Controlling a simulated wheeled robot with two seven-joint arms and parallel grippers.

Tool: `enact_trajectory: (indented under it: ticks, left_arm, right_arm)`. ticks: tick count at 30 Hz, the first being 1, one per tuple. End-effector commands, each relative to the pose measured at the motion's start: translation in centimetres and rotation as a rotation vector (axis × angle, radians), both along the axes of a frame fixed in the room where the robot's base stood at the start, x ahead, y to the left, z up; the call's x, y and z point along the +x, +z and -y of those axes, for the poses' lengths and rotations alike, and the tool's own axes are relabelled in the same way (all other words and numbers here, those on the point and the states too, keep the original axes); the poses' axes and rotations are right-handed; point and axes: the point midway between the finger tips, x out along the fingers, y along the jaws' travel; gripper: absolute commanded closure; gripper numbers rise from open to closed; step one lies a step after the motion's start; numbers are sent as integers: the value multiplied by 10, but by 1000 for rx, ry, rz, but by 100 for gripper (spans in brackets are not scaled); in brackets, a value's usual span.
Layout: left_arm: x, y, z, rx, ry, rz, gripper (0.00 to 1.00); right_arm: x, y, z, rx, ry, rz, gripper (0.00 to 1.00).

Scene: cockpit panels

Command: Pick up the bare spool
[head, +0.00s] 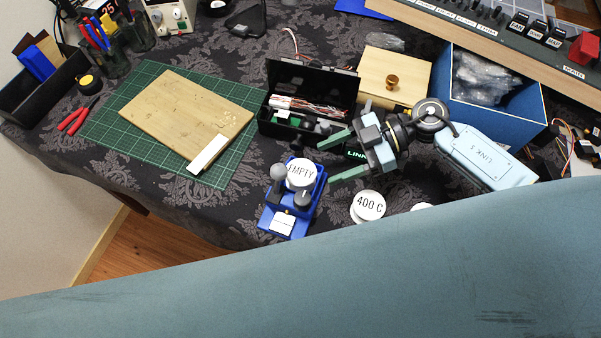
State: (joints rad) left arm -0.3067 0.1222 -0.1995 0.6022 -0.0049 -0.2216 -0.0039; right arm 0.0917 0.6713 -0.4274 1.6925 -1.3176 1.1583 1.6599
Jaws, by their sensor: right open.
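A white disc marked EMPTY (301,173) sits on a blue stand (275,217) near the table's front edge. It may be the top of the bare spool; I cannot tell for certain. The stand also has a grey rounded knob (278,171) and a dark round part (303,198). A second white disc marked 400 C (369,206) stands to the right of it. My right gripper (326,164) is open, its green fingers pointing left towards the EMPTY disc, with nothing visible between them. My left gripper is not in view.
A black open box (311,77) with wires stands behind the stand. A wooden box (393,78) and a blue bin (541,110) are farther right. A wooden board (185,115) lies on the green mat (105,132). Another white thing (421,207) is partly hidden by my large blue-grey part in front.

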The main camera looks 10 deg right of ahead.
Motion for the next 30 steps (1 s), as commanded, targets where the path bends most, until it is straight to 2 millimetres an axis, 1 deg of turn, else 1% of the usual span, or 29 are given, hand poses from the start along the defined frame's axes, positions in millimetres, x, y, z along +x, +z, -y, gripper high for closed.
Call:
enact_trajectory:
  ticks: [1, 3, 5, 7, 10, 14, 22, 23, 28, 29, 30]
  left_arm:
    - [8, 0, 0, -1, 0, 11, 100]
    - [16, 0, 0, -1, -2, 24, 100]
    - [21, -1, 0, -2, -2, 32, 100]
    - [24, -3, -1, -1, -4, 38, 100]
    - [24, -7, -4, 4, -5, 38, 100]
    - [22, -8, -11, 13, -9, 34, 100]
    - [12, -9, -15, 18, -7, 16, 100]
    - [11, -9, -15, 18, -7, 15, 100]
    - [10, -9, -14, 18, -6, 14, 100]
    - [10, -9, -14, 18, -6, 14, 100]
    - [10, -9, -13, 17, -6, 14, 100]
  right_arm:
    - [0, -1, -3, 0, 0, 0, 36]
    - [0, -3, -7, 1, 0, -1, 36]
    - [1, -5, -12, 2, 0, 0, 36]
    - [1, -9, -22, 4, 0, 1, 36]
    - [2, -15, -37, 4, 0, 0, 36]
    - [2, -21, -49, 2, 0, 0, 36]
    - [2, -22, -52, -1, 0, -1, 36]
    - [2, -22, -52, -1, 0, -1, 38]
    - [2, -22, -52, -1, 0, -1, 60]
    - [2, -22, -52, -1, 0, -1, 64]
    - [2, -22, -52, -1, 0, -1, 64]
